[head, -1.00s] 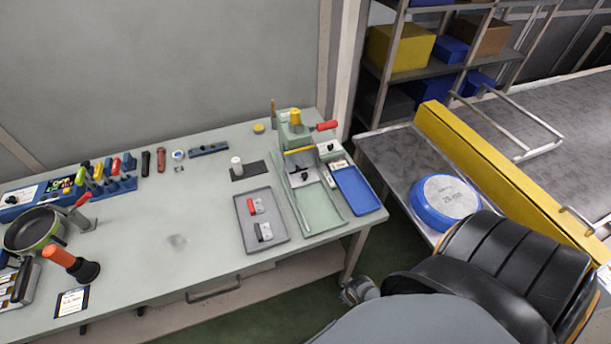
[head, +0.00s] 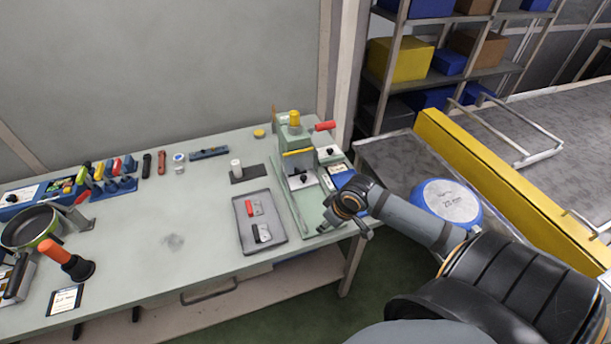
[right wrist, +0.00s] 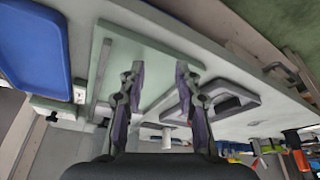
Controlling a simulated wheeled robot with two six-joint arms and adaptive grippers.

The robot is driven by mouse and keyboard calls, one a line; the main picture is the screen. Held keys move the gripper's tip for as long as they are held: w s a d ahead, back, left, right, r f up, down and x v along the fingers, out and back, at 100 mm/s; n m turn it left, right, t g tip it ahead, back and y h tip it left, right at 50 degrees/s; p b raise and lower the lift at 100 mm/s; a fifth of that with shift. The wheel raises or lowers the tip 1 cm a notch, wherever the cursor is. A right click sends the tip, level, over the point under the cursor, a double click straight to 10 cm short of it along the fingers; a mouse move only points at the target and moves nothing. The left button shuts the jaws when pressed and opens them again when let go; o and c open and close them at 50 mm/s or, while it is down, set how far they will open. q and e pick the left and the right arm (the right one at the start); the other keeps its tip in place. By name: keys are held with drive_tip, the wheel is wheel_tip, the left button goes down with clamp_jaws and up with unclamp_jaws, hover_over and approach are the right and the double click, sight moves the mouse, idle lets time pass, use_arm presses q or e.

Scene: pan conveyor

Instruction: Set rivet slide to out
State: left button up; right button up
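The riveting press (head: 294,135) is pale green, with a yellow knob on top and a red handle to the right. It stands at the back right of the workbench. In front of it lies a green bed with rails (head: 293,212). A pale slide plate with a dark knob (head: 303,178) sits at the press end of this bed. My right gripper (head: 335,218) is over the front right part of the bed, apart from the knob. In the right wrist view my right gripper (right wrist: 159,76) is open and empty above the green bed (right wrist: 150,62). My left gripper is out of view.
A grey tray (head: 247,243) with a red and a black part lies left of the bed. A blue tray (head: 341,179), partly hidden by my arm, lies to the right. Tools and a pan (head: 32,226) fill the bench's left end. The bench middle is clear.

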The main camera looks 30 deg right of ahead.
drive_tip(key=shift+m, duration=0.5)
drive_tip(key=w+d+r, duration=0.1)
drive_tip(key=d+r, duration=0.1)
drive_tip(key=w+d+r, duration=0.4)
drive_tip(key=d, duration=0.1)
drive_tip(key=shift+r, duration=0.1)
drive_tip(key=w, duration=0.1)
hover_over(304, 177)
drive_tip(key=s, duration=0.2)
drive_tip(key=p+x, duration=0.1)
drive_tip(key=x, duration=0.3)
drive_tip(key=shift+d, duration=0.2)
drive_tip(key=shift+f, duration=0.55)
clamp_jaws()
